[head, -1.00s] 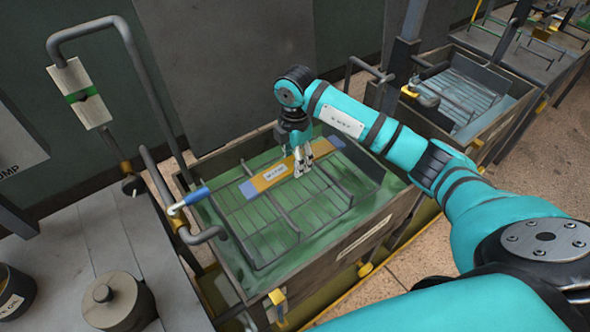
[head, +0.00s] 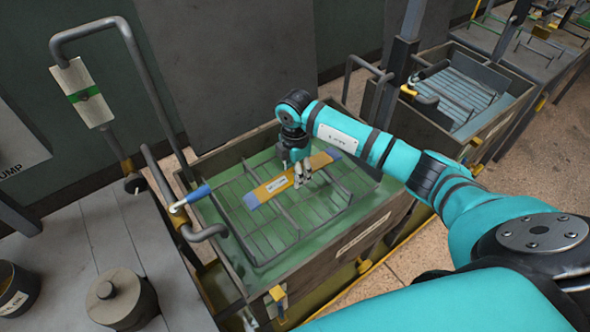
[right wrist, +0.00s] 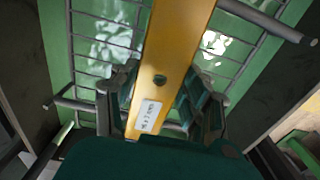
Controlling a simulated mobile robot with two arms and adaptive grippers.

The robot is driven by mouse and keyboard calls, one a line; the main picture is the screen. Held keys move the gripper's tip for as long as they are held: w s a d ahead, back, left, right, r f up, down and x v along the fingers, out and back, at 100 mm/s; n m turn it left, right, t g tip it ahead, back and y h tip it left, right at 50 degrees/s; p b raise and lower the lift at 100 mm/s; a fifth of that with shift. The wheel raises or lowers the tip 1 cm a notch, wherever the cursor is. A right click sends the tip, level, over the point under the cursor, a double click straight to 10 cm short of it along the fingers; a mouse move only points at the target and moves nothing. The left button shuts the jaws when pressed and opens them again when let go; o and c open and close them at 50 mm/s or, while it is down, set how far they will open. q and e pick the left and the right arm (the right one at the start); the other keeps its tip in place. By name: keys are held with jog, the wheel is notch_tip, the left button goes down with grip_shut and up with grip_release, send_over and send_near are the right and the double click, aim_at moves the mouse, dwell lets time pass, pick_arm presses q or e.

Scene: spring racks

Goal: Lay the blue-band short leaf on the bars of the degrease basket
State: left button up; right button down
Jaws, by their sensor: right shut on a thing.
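The leaf (head: 275,188) is a long flat yellow-orange bar with blue ends and a white label. It lies slantwise over the wire degrease basket (head: 245,220) in the green-filled tank. My right gripper (head: 301,182) points down and is shut on the leaf near its middle. In the right wrist view the leaf (right wrist: 172,50) runs between the fingers of the right gripper (right wrist: 158,98), with the basket's bars (right wrist: 95,65) beneath it. The leaf is very low over the bars; I cannot tell whether it touches them. My left gripper is out of view.
The wooden-sided tank (head: 330,262) surrounds the basket. A second tank (head: 470,95) with a rack stands at the upper right. A grey bench with a lidded pot (head: 118,300) is at the lower left.

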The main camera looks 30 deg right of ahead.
jog(key=shift+f, duration=0.1)
jog(key=c, duration=1.1)
grip_release()
jog(key=shift+f, duration=0.15)
jog(key=o, duration=0.5)
jog(key=shift+r, duration=0.35)
notch_tip(320, 180, up, 12)
jog(key=b, duration=0.3)
jog(key=shift+r, duration=0.25)
